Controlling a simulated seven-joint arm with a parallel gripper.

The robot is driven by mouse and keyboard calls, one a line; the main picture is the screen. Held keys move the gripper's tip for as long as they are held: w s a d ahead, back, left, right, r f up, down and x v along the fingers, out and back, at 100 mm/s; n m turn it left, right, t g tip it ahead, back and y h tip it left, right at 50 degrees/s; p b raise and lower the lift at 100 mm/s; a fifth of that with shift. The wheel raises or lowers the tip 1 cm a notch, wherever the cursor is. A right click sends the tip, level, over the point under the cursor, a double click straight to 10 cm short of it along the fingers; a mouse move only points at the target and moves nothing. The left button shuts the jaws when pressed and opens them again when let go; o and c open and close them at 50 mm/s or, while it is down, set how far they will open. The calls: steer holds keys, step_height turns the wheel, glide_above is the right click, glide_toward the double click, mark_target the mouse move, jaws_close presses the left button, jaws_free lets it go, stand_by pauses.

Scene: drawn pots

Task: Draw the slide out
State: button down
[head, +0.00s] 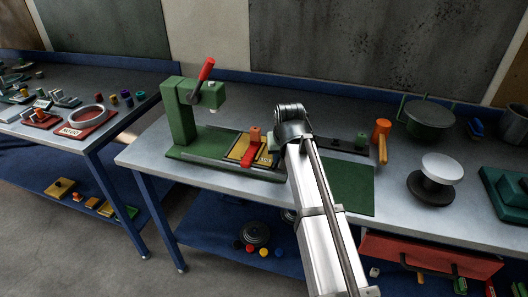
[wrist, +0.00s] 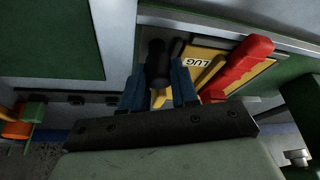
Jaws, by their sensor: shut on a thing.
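The slide (wrist: 215,62) is a yellow plate with a white label reading "LUG". It lies in the base of the green press (head: 182,125), and its yellow plate also shows in the head view (head: 238,148). A red clamp handle (wrist: 238,66) lies across it. My gripper (wrist: 158,92) has blue fingers either side of a black knob (wrist: 156,62) at the slide's end and is shut on it. In the head view my arm hides the fingers and the knob.
The press has a red lever (head: 206,69) above the slide. A green mat (head: 351,190) lies flat to the right, beside the press base. An orange-handled tool (head: 382,132), a green pot (head: 429,116) and a white-topped round stand (head: 442,168) stand further right.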

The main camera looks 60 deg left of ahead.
steer(key=shift+w+d, duration=1.1)
steer(key=shift+d, duration=0.1)
steer(key=c, duration=0.9)
jaws_free()
steer(key=shift+o, duration=0.2)
steer(key=v, duration=1.3)
steer(key=shift+r, duration=0.4)
steer(key=shift+d, duration=0.1)
